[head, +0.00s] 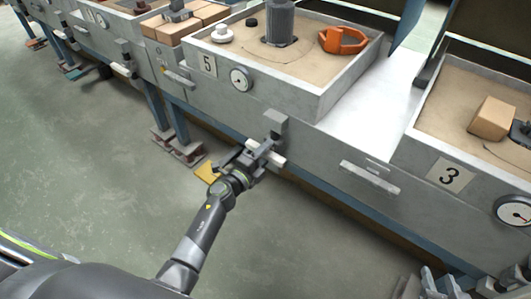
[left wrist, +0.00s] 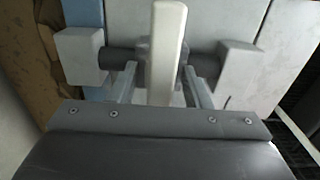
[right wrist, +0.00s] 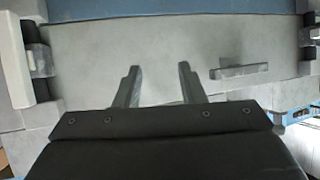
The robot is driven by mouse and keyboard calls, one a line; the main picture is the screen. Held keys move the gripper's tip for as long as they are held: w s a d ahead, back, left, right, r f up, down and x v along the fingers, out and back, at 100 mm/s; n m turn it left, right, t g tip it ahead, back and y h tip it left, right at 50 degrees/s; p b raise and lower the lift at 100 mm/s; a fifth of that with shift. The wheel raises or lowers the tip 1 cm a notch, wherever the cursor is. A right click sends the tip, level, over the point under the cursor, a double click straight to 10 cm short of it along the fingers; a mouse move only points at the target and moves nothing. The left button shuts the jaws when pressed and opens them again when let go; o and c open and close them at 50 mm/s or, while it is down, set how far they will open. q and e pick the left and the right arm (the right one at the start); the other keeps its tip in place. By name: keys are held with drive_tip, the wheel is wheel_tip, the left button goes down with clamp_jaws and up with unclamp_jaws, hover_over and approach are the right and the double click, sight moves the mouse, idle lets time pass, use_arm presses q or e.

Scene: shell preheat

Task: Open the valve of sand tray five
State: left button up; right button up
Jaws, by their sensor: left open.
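Sand tray five (head: 300,75) is a grey metal tray of sand with a "5" plate (head: 208,64) and a round gauge (head: 240,79) on its front. Its valve sits lower on the front, a grey block (head: 275,122) with a pale lever (head: 279,160). My left gripper (head: 262,155) is at this valve, open. In the left wrist view the pale lever (left wrist: 165,50) stands between its two spread fingers (left wrist: 160,88), with a gap on each side; contact cannot be seen. My right gripper (head: 438,282) is low at the right, open and empty in the right wrist view (right wrist: 157,78).
Tray three (head: 450,174) stands to the right, with a brown block (head: 492,118) on its sand. A bar handle (head: 370,177) juts from the front between the trays. An orange tool (head: 342,40) lies in tray five. The green floor (head: 90,170) at left is open.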

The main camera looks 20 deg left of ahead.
use_arm(q)
drive_tip(key=shift+c, duration=0.4)
clamp_jaws()
